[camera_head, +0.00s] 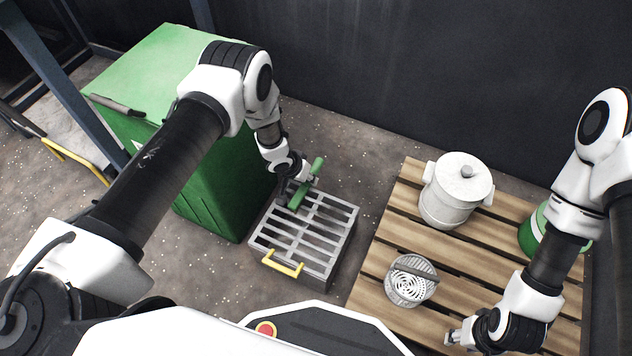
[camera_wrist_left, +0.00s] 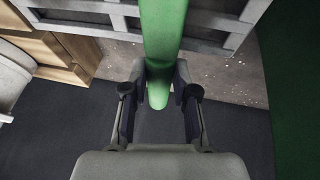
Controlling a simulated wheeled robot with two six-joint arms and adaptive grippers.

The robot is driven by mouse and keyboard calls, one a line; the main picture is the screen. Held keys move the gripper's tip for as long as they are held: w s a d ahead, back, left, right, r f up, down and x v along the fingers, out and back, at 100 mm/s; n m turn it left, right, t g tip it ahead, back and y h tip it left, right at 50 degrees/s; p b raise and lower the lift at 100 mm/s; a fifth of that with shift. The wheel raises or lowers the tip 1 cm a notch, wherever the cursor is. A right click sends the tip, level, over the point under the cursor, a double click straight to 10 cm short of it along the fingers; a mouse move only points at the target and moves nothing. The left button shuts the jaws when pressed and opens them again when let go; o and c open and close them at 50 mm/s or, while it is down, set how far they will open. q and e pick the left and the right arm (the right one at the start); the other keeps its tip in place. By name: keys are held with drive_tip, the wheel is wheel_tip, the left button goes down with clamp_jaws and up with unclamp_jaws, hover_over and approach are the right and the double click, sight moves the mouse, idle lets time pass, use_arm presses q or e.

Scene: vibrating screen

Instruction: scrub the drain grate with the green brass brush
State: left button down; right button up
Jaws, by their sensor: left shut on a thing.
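The green brush (camera_head: 300,195) is held by its handle in my left gripper (camera_head: 303,178), at the far left corner of the grey slatted drain grate (camera_head: 322,238). The brush slants across the corner; its brass bristles are hidden, so I cannot tell whether they touch the bars. In the left wrist view the green handle (camera_wrist_left: 163,45) runs between the closed fingers (camera_wrist_left: 160,90), with grate bars (camera_wrist_left: 105,8) behind it. The grate has a yellow handle (camera_head: 283,266) at its near side. My right gripper (camera_head: 455,338) is low over the pallet's near edge; its finger gap is too small to judge.
A green cabinet (camera_head: 165,65) stands close left of the grate. On the wooden pallet (camera_head: 385,240) at the right are a white lidded pot (camera_head: 455,195), a round slotted strainer (camera_head: 411,283) and a green-and-white container (camera_head: 530,235). A dark wall closes the back.

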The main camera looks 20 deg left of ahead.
use_arm(q)
drive_tip(key=shift+w+a, duration=0.1)
drive_tip(key=shift+a, duration=0.6)
drive_tip(key=shift+a+b, duration=0.35)
drive_tip(key=shift+d, duration=0.1)
drive_tip(key=d, duration=0.2)
drive_tip(key=d+p, duration=0.1)
drive_tip(key=shift+s+d, duration=0.25)
drive_tip(key=shift+d, duration=0.15)
drive_tip(key=shift+s+d+p, duration=0.1)
drive_tip(key=shift+s+d, duration=0.15)
drive_tip(key=shift+d, duration=1.45)
drive_tip(key=shift+s+d+p, duration=0.15)
drive_tip(key=shift+s+d, duration=0.05)
drive_tip(key=shift+d, duration=1.5)
drive_tip(key=shift+s+d+p, duration=0.1)
drive_tip(key=shift+s+d, duration=0.15)
drive_tip(key=shift+d, duration=1.45)
wheel_tip(320, 180, up, 5)
drive_tip(key=p, duration=0.5)
drive_tip(key=shift+r, duration=0.15)
